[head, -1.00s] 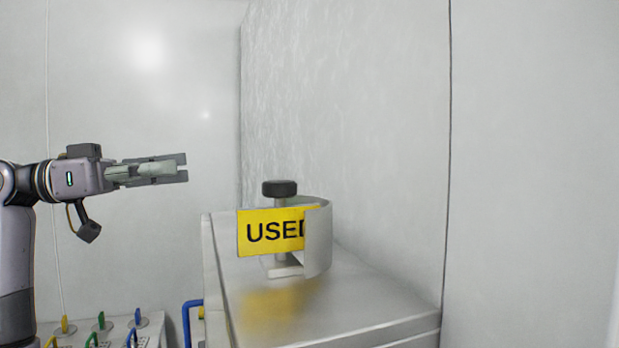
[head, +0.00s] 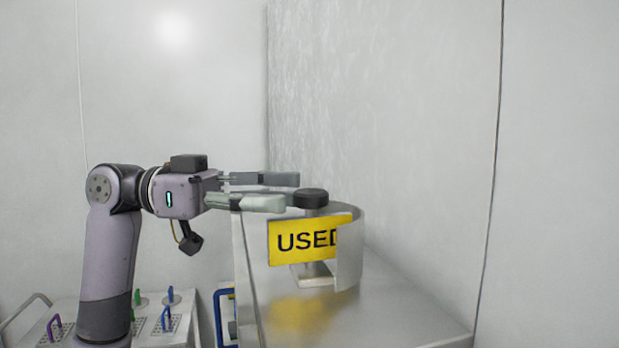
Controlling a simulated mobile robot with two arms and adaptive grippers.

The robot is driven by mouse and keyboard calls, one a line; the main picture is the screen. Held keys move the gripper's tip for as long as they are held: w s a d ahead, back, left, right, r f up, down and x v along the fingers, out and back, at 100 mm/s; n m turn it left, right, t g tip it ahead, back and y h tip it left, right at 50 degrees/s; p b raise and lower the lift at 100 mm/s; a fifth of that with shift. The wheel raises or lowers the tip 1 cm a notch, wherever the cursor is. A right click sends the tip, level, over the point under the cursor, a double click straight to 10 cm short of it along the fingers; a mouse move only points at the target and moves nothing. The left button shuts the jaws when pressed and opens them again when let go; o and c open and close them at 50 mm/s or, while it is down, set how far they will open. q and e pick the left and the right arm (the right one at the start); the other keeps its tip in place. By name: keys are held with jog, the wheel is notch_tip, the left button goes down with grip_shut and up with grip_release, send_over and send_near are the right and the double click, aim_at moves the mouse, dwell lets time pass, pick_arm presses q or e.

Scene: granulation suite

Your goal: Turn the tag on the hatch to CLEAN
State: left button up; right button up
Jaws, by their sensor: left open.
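The yellow tag (head: 300,239) reads "USED" in black letters, its right end partly hidden by a curved grey guard (head: 350,248). It hangs on a short post with a black round knob (head: 311,198) on top. The post stands on the metal hatch top (head: 380,310). My left gripper (head: 285,191) is open and empty, its fingers pointing right. In the picture its fingertips end just left of the knob and above the tag; I see no contact. My right gripper is not in view.
A low table (head: 180,335) at the lower left carries several coloured handles on small plates. A blue frame (head: 222,320) stands between it and the hatch. A textured wall (head: 390,110) rises behind the hatch. The space above the knob is clear.

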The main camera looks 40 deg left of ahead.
aim_at(309, 191)
pick_arm(q)
jog(key=shift+p+x, duration=0.7)
jog(key=shift+x, duration=1.6)
jog(key=c, duration=1.2)
jog(key=shift+o, duration=0.2)
jog(key=shift+f, duration=0.1)
